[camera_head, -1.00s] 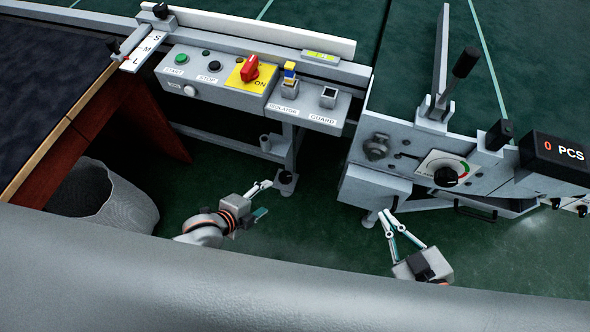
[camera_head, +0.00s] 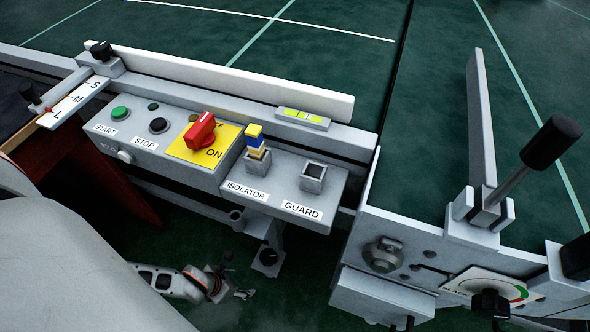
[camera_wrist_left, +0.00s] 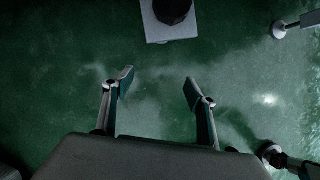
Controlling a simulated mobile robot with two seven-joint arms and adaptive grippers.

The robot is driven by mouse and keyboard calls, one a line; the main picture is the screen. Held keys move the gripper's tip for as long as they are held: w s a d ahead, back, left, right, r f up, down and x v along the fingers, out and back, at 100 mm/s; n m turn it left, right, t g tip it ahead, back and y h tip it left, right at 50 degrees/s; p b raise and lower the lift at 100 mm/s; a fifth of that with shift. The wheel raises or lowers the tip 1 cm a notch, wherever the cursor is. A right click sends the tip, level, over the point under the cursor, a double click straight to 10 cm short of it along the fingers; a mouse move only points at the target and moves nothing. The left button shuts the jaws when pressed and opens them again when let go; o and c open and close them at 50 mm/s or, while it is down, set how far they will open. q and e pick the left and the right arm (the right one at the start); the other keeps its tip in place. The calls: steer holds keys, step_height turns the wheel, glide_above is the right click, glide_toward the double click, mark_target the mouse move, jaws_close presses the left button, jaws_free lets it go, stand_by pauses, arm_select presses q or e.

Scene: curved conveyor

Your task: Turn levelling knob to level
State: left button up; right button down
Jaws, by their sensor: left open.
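The levelling knob (camera_head: 268,256) is a dark round knob on a pale square foot plate at the bottom of the leg below the control boxes. It shows at the top edge of the left wrist view (camera_wrist_left: 172,10), partly cut off. A spirit level (camera_head: 303,117) with a yellow-green vial lies on the rail above; its bubble is too small to read surely. My left gripper (camera_head: 236,278) is low, just left of the knob and apart from it. In the wrist view its fingers (camera_wrist_left: 158,85) are spread with nothing between them. My right gripper is not clearly in view.
The grey control box (camera_head: 140,157) with a red switch (camera_head: 203,132) overhangs the left gripper area. The conveyor housing (camera_head: 385,290) with a dial and lever stands to the right. Green floor (camera_head: 310,275) is open around the foot.

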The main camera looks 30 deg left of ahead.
mark_target(268, 256)
arm_select(q)
steer(key=w+b, duration=0.1)
steer(key=w, duration=0.3)
steer(key=w+b, duration=0.1)
steer(key=w, duration=0.2)
steer(key=w+d+b, duration=0.1)
steer(key=w, duration=0.3)
steer(key=shift+w+d+f, duration=0.1)
steer(key=shift+w+f, duration=0.25)
steer(key=shift+f, duration=0.25)
steer(key=shift+w+f+b, duration=0.15)
steer(key=shift+w+b, duration=0.05)
steer(key=shift+b, duration=0.1)
steer(key=shift+w, duration=0.25)
steer(key=c, duration=1.1)
arm_select(e)
steer(key=a+m, duration=0.1)
steer(key=s+a+m, duration=0.1)
steer(key=a+m, duration=0.1)
steer(key=a+f+m+y, duration=0.1)
steer(key=shift+s+a+f+m, duration=0.1)
steer(key=shift+s+a+m, duration=0.2)
steer(key=shift+s, duration=0.05)
